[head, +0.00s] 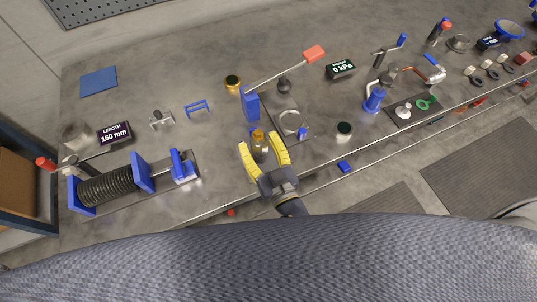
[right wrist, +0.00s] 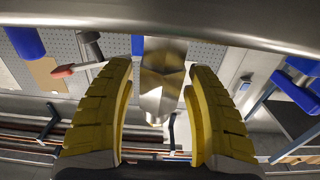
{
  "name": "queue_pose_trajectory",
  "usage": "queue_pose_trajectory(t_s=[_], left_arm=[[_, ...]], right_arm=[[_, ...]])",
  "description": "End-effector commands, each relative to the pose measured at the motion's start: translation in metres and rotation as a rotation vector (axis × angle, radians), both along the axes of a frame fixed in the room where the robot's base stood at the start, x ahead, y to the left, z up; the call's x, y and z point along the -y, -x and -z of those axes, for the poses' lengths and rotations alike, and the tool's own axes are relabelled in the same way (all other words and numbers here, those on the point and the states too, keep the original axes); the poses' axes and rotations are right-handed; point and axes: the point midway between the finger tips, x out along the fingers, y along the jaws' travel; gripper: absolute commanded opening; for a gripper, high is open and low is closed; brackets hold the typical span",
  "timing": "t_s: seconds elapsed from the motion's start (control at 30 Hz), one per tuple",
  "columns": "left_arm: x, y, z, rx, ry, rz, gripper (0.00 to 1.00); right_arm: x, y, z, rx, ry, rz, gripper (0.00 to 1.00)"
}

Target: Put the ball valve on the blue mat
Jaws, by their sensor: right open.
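The blue mat (head: 98,80) lies flat and bare at the back left of the bench in the head view. My right gripper (head: 262,150) is at the front edge of the bench, its yellow fingers open. A brass-coloured fitting (head: 259,139), which seems to be the ball valve, stands between the fingertips. In the right wrist view it is a shiny faceted metal piece (right wrist: 162,80) between the open fingers (right wrist: 160,105), with gaps on both sides. Its lower part is hidden in the head view. My left gripper is not in view.
A spring rig (head: 112,186) and a length display (head: 115,133) stand on the left. A small blue frame (head: 197,109) and a grey bracket (head: 161,120) lie between fitting and mat.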

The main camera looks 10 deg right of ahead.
Motion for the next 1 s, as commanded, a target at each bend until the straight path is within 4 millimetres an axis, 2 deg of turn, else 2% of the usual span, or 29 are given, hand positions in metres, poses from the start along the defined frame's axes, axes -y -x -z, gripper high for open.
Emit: queue_pose_trajectory(t_s=[0.17,1.0], left_arm=[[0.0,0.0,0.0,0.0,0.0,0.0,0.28],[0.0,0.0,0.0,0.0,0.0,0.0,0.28]], right_arm=[[0.004,0.013,0.001,-0.003,0.002,0.0,0.54],[0.042,0.137,0.007,-0.004,0.002,0.0,0.54]])
